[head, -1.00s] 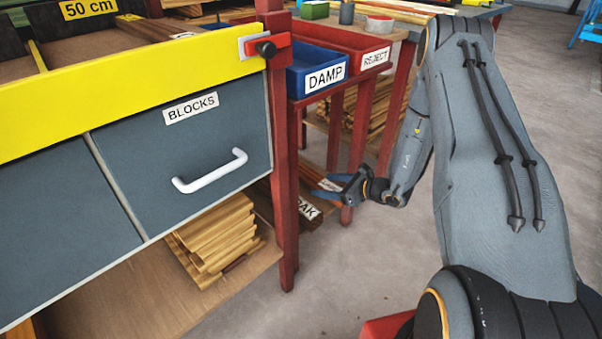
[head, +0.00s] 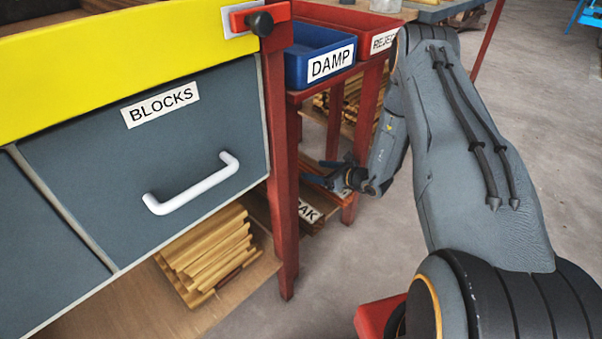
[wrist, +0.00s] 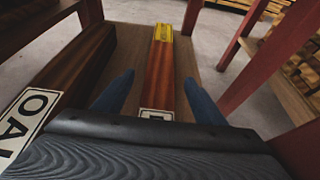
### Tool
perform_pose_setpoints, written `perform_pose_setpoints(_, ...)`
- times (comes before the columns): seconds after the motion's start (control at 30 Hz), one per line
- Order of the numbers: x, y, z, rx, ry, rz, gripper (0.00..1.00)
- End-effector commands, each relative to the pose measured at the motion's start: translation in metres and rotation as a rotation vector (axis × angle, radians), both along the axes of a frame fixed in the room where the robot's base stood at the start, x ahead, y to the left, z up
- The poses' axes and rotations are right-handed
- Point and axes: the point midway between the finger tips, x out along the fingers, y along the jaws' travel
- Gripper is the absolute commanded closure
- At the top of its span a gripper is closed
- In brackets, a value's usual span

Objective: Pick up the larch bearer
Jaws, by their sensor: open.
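A reddish-brown wooden bar (wrist: 159,72) with a yellow far end lies on the low shelf in the wrist view. A white label (wrist: 157,115) at its near end is mostly hidden by my gripper body, so I cannot read it; the bar may be the larch bearer. My gripper (wrist: 158,88) is open, with one blue finger on each side of the bar; I cannot tell whether they touch it. In the head view my gripper (head: 325,175) is at the low shelf under the DAMP bin.
A dark bar with an OAK label (wrist: 28,118) lies left of the reddish bar. Red posts (head: 284,180) stand close by. The blue DAMP bin (head: 310,55) is above, and the BLOCKS drawer (head: 150,150) is shut. Stacked boards (head: 210,255) lie below it.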

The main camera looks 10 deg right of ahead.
Motion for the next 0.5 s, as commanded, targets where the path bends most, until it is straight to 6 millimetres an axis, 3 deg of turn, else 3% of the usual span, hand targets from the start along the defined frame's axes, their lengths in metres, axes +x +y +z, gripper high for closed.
perform_pose_setpoints(0.5, 0.043, 0.026, -0.024, 0.0, -0.001, 0.001, 0.35)
